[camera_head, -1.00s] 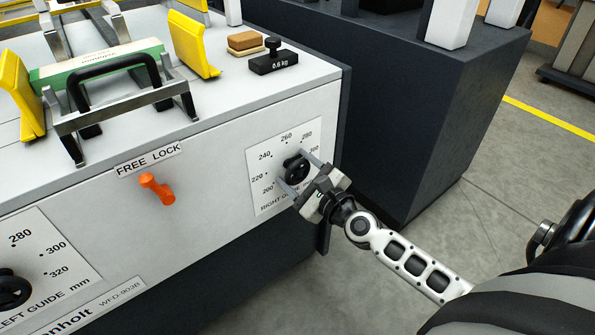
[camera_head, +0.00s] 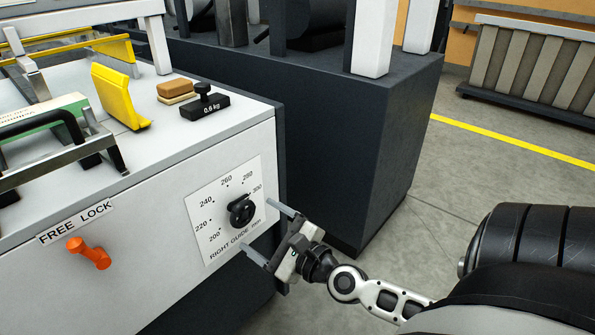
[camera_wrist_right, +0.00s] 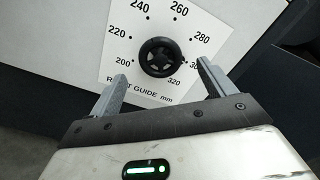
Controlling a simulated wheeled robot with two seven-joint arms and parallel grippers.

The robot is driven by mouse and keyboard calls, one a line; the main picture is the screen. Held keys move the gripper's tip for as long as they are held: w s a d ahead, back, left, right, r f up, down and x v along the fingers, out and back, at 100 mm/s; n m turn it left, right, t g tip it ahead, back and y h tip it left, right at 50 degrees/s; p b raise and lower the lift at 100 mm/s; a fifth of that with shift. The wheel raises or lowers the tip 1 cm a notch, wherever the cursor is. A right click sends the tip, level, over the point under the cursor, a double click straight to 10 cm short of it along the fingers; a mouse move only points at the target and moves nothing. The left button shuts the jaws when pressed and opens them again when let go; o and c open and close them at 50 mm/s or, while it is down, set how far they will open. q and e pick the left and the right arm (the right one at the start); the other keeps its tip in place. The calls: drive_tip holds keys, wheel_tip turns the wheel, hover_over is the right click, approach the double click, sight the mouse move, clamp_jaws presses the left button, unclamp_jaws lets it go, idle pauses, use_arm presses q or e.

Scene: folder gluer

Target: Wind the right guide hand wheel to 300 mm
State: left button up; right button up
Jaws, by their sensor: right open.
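The right guide hand wheel (camera_head: 241,212) is a small black wheel on a white dial plate marked RIGHT GUIDE mm (camera_head: 211,235), on the machine's front panel. Its scale runs from 200 to 320, with 300 at the wheel's upper right in the head view. The wheel also shows in the wrist view (camera_wrist_right: 160,57). My right gripper (camera_head: 256,225) is open and empty, facing the plate. Its fingers are spread wide and stand off the panel, apart from the wheel. My left gripper is out of view.
An orange lock handle (camera_head: 89,252) under the FREE LOCK label sticks out left of the dial. A black weight (camera_head: 205,103) and a yellow guide (camera_head: 119,97) stand on the machine top. A dark machine block (camera_head: 350,140) rises behind. Open floor lies at right.

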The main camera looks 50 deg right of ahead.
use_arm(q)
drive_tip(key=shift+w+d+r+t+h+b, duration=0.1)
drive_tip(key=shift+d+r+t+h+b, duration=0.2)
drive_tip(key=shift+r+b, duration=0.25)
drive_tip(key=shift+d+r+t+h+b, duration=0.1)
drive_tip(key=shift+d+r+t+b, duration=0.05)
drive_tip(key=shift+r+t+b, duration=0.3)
use_arm(e)
drive_tip(key=s, duration=0.9)
drive_tip(key=shift+s+d, duration=0.2)
drive_tip(key=shift+d, duration=0.2)
